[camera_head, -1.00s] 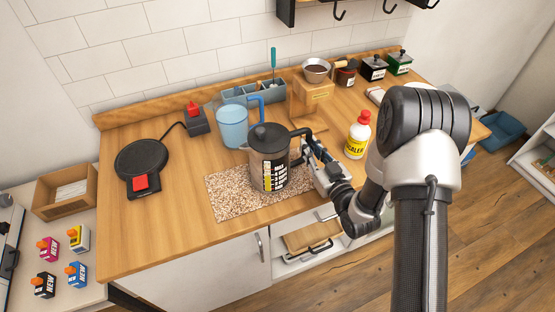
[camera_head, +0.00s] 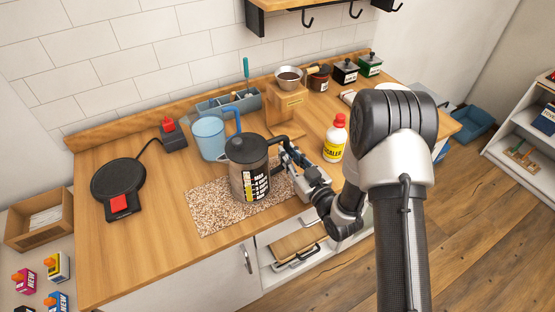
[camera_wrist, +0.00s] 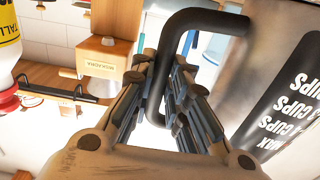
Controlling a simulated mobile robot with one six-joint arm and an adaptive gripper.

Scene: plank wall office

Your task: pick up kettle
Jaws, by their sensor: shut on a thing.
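A blue pitcher (camera_head: 209,138) stands close behind the kettle. A white bottle with a red cap (camera_head: 334,140) stands to the right, near my arm. A black round base (camera_head: 118,182) with a red switch lies at the left. A wooden stand (camera_head: 287,103) is behind.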

